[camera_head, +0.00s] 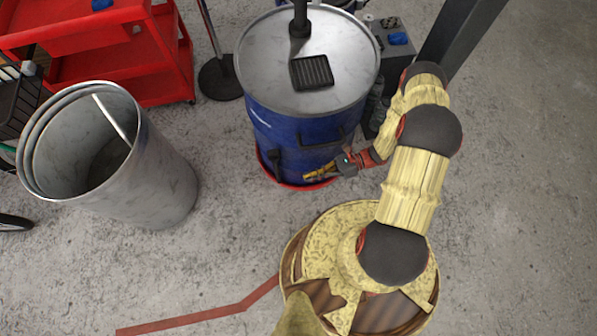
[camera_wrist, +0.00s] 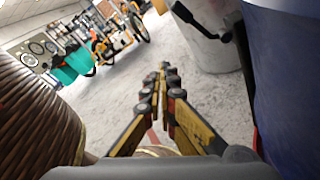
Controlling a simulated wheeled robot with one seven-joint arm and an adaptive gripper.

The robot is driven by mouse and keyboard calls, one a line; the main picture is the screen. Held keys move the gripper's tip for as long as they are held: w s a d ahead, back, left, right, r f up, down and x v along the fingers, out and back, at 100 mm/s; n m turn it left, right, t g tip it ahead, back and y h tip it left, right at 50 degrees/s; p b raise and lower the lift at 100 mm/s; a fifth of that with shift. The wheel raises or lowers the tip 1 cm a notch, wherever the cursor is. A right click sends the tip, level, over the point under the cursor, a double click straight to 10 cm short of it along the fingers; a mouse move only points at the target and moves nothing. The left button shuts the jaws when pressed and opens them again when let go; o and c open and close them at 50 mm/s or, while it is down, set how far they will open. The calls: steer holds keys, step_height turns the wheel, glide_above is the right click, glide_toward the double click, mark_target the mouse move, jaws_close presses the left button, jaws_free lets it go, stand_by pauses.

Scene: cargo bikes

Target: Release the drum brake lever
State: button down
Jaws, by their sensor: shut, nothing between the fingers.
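The blue drum (camera_head: 290,125) has a grey metal lid and stands on a red base (camera_head: 298,184). It fills the right side of the wrist view (camera_wrist: 292,85). A black lever (camera_wrist: 195,20) with a rounded end shows near the drum in the wrist view, in front of a pale grey surface. A dark handle-like part (camera_head: 275,158) on the drum's lower left side shows in the head view; I cannot tell whether it is the same lever. My gripper (camera_head: 306,177), with yellow and black fingers, is shut and empty low beside the drum's front. Its fingertips (camera_wrist: 162,72) appear apart from the lever.
A tall grey metal bin (camera_head: 165,185) stands left of the drum, with a gap of concrete floor between. A red cart (camera_head: 110,50) is behind it. A dark post (camera_head: 460,40) stands at the back right. The floor at right is clear.

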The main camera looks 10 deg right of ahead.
steer(key=shift+w+d+r, duration=0.1)
steer(key=shift+w+d, duration=0.05)
steer(key=shift+d, duration=0.6)
steer(key=shift+w+d, duration=0.1)
steer(key=shift+d, duration=0.6)
